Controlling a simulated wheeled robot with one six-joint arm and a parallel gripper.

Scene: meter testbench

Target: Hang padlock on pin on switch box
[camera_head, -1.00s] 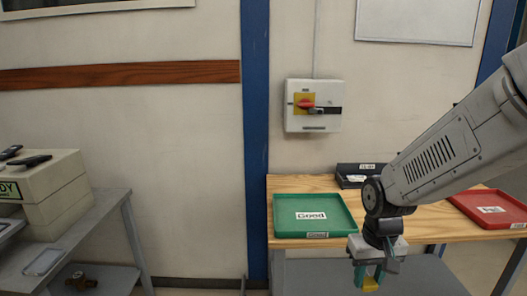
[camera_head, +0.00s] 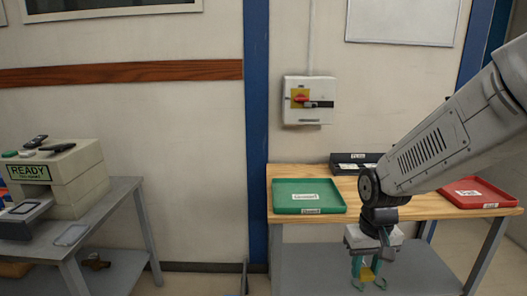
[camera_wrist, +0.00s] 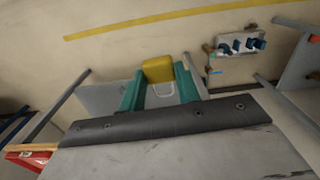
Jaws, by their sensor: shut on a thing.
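The switch box (camera_head: 309,100) is a pale grey box on the wall with a yellow plate, a red knob and a dark bar reaching right from the knob. I cannot make out the pin. My gripper (camera_head: 369,274) hangs low in front of the wooden bench, below and to the right of the switch box and well apart from it. Its teal fingers are shut on the yellow padlock (camera_head: 367,273). In the wrist view the padlock (camera_wrist: 158,69) sits between the two teal fingers (camera_wrist: 160,88), with its pale shackle toward the palm.
The wooden bench (camera_head: 400,205) stands below the switch box. On it are a green tray (camera_head: 336,209), a red tray (camera_head: 492,203) and a black box (camera_head: 345,169). A grey table (camera_head: 120,200) with a READY device (camera_head: 80,180) stands left. The wall around the switch box is clear.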

